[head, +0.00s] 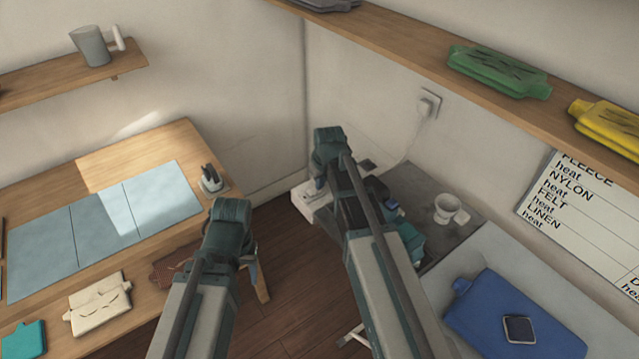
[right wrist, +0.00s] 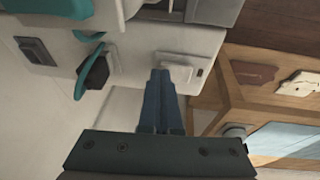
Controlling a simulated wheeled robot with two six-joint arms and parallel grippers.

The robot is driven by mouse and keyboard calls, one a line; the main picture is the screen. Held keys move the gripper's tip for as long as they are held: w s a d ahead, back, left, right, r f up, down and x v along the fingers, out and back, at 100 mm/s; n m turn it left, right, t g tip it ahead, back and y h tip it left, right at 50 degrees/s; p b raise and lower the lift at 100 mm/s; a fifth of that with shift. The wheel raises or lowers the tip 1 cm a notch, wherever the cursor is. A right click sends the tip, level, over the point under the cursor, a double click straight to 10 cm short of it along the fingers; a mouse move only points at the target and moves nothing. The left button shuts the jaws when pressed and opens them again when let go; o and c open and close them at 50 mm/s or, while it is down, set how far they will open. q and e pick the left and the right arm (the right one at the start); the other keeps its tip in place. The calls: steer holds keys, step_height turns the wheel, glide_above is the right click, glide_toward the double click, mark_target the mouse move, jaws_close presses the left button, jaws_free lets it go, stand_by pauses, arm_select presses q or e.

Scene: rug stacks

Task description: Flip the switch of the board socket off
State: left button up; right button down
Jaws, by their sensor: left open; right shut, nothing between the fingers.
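The board socket is a long white block; its near end (head: 301,208) shows left of my right arm in the head view, and my arm hides its middle. In the right wrist view the white board (right wrist: 140,52) carries a pale switch plate (right wrist: 194,72) at one end, a black plug (right wrist: 97,72) and a grey socket plate (right wrist: 35,50). My right gripper (right wrist: 160,72) is shut and empty, its tips beside the switch plate; contact cannot be told. It also shows in the head view (head: 319,186). My left gripper (head: 253,268) is open, mostly hidden behind its wrist, near the wooden table's right edge.
The wooden table (head: 155,150) holds a pale blue mat (head: 110,228) and cream (head: 100,303) and brown pieces. A mug (head: 446,208) stands on the grey surface at right, near a blue hot-water-bottle-shaped piece (head: 480,318). A shelf (head: 415,42) overhangs the right wall.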

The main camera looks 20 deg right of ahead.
steer(key=shift+f, duration=0.1)
steer(key=shift+a+p, duration=0.1)
steer(key=shift+p, duration=0.2)
steer(key=shift+s+a+r, duration=0.2)
steer(key=shift+s+a, duration=0.05)
steer(key=shift+a, duration=0.3)
steer(key=shift+r+p, duration=0.15)
steer(key=shift+p, duration=0.2)
steer(key=shift+r+p, duration=0.55)
steer(key=w+d+p+v, duration=0.1)
steer(key=d+p+v, duration=0.1)
steer(key=p+v, duration=1)
steer(key=shift+w+r, duration=0.2)
steer(key=shift+r, duration=0.15)
